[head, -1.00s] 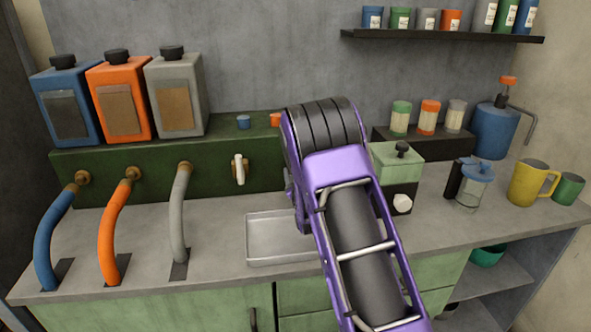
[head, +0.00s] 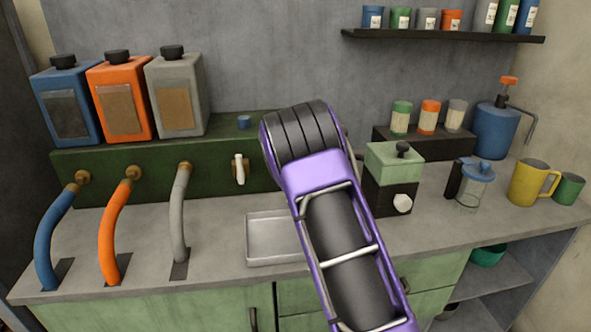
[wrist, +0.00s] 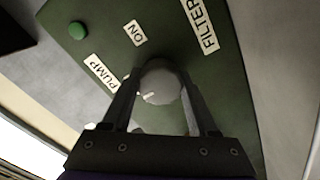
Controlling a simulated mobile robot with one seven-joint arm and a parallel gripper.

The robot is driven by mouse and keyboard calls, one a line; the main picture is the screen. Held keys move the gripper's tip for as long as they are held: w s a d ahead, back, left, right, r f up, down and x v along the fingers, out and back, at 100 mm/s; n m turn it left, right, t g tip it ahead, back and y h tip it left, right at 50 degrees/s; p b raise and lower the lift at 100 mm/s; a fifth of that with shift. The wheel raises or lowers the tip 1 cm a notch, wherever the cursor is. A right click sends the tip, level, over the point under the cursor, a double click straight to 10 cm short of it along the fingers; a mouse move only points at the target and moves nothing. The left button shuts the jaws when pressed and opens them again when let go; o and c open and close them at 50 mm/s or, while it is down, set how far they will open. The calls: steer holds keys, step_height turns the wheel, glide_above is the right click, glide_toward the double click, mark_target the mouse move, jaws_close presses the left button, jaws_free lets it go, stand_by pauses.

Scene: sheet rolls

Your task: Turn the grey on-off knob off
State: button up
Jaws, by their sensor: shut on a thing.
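The grey knob (wrist: 162,88) shows in the wrist view on a dark green panel (wrist: 185,45). A short white mark on its face points to the lower left in the picture. An ON label (wrist: 134,33) lies up and left of it, with PUMP and FILTER labels to either side. My gripper (wrist: 160,73) has one finger on each side of the knob and is shut on it. In the head view my purple arm hides the gripper and the knob.
In the head view, a metal tray (head: 272,259) lies left of my arm and a green-and-black grinder (head: 393,185) stands close on the right. A white lever tap (head: 239,169) is on the panel front.

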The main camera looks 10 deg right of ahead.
steer(key=o, duration=1.4)
steer(key=s, duration=1.7)
steer(key=shift+s, duration=0.2)
